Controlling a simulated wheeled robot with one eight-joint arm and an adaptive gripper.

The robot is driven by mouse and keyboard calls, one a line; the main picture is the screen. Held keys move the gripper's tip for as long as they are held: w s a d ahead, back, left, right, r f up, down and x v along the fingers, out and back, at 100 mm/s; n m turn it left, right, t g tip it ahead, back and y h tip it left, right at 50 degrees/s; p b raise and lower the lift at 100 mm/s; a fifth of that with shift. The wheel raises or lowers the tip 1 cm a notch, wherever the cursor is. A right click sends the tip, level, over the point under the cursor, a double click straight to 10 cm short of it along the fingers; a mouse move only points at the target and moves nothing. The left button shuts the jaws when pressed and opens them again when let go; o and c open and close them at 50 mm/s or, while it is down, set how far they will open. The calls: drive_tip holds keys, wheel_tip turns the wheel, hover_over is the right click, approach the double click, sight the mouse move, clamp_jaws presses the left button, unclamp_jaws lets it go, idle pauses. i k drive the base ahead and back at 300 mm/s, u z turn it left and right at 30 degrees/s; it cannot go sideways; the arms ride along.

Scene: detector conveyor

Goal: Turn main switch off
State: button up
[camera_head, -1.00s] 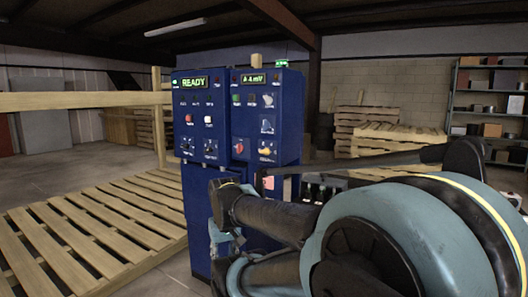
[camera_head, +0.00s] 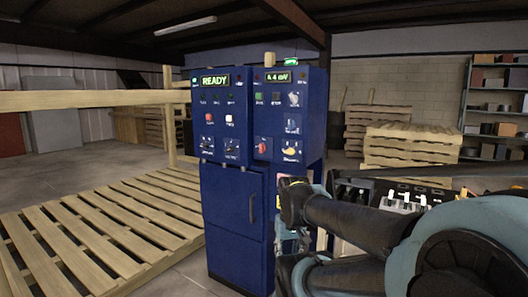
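A blue control cabinet (camera_head: 234,213) stands upright near the middle of the view. Its left panel has a green lit display (camera_head: 215,81) reading READY. Its right panel has a smaller mV display (camera_head: 277,77). A red rotary knob (camera_head: 262,147) sits low on the right panel, left of a yellow-orange marking (camera_head: 291,148). It looks like the main switch, but I cannot read its label or position. My arm crosses the lower right, in front of the cabinet's lower right side. I cannot make out my gripper's fingers, and nothing of mine visibly touches the knob.
A wooden pallet platform (camera_head: 95,231) with a rail (camera_head: 90,99) is at left. Stacked pallets (camera_head: 408,145) and shelving with boxes (camera_head: 497,105) stand behind at right. Dark equipment with pale parts (camera_head: 400,195) lies behind my arm. Floor shows in front of the cabinet's left side.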

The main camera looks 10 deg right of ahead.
sight(263, 147)
drive_tip(key=z, duration=0.05)
drive_tip(key=i, duration=1)
drive_tip(key=u, duration=0.15)
drive_tip(key=k, duration=1.45)
drive_tip(key=u, duration=0.75)
drive_tip(key=i, duration=1)
